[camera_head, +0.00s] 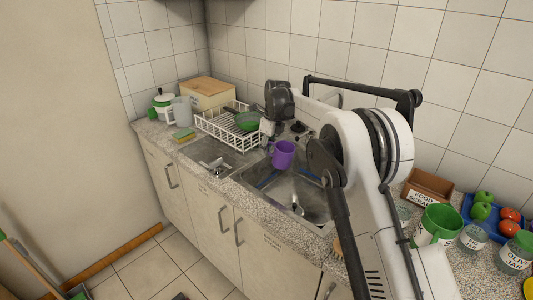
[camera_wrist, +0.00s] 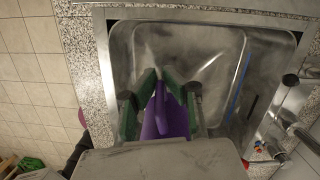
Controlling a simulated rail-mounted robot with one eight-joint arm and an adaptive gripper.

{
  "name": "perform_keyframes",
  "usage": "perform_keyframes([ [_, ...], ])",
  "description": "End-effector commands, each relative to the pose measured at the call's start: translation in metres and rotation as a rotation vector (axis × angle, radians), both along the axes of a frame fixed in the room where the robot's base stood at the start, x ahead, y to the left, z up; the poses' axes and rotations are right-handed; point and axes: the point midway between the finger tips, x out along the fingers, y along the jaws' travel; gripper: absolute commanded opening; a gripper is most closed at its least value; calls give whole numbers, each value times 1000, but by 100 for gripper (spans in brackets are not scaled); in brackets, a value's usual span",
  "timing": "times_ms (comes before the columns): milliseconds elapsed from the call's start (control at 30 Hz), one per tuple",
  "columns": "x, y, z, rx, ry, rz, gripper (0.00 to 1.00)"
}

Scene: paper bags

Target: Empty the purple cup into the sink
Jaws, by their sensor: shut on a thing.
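The purple cup (camera_head: 284,153) is held above the sink (camera_head: 302,192) in the head view. It looks roughly upright, perhaps slightly tilted. My gripper (camera_head: 268,136) is at the cup's left side and shut on it. In the wrist view my gripper (camera_wrist: 161,100) has its green-and-dark fingers on either side of the purple cup (camera_wrist: 163,118), over the steel sink (camera_wrist: 197,56). The cup's inside is hidden, so I cannot tell what it holds.
A white dish rack (camera_head: 222,130) with a green bowl (camera_head: 248,120) stands left of the sink. The faucet (camera_wrist: 290,122) is at the sink's side in the wrist view. Jars, a green-and-white pot (camera_head: 438,224) and a blue tray (camera_head: 484,219) crowd the right counter.

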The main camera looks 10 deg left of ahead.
Motion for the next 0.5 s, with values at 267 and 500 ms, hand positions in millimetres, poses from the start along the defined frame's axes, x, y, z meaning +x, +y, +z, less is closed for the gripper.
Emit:
perform_keyframes([
  [267,-3,-12,27,230,-69,-4,0],
  [500,-8,-30,48,473,-142,-5,0],
])
